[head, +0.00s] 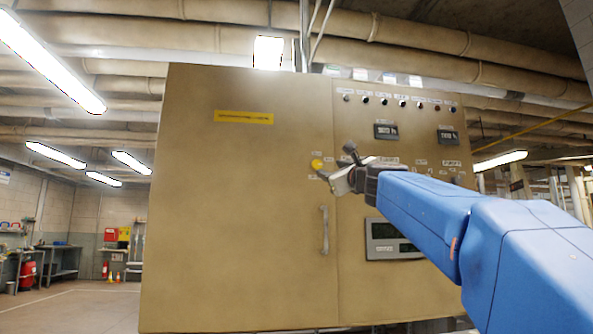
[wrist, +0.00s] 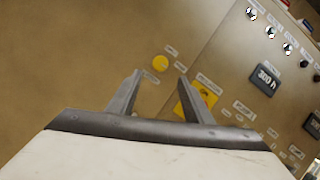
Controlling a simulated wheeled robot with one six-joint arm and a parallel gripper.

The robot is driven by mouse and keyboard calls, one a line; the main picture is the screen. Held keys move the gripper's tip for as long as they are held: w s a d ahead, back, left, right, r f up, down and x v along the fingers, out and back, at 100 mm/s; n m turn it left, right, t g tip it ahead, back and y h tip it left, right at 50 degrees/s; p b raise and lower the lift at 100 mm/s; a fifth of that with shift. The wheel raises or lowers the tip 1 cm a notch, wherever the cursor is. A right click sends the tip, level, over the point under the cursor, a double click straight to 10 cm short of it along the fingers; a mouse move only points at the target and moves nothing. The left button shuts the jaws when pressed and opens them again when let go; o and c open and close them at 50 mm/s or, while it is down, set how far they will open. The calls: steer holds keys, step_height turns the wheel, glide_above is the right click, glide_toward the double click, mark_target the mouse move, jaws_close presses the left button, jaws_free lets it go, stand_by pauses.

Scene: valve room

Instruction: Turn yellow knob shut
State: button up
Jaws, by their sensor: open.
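The yellow knob (head: 317,164) is a small round knob on the front of a tan cabinet (head: 230,200), near the seam between its left door and right panel. In the wrist view the knob (wrist: 160,63) shows ahead of the fingertips, roughly between them and a little above. My gripper (head: 335,168) is in front of the cabinet, just right of the knob in the head view. In the wrist view my gripper (wrist: 159,73) has its two fingers spread apart with nothing between them. The fingers do not appear to touch the knob.
A yellow label (wrist: 195,102) lies behind the right finger in the wrist view. The right panel carries a row of small buttons (head: 402,102), dark displays (head: 386,131) and a grey screen (head: 390,238). A vertical door handle (head: 324,230) stands out below the knob.

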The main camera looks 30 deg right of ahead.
mark_target(318, 165)
steer(key=x, duration=0.9)
steer(key=shift+w+r, duration=0.15)
steer(key=shift+w, duration=0.15)
steer(key=c, duration=1.1)
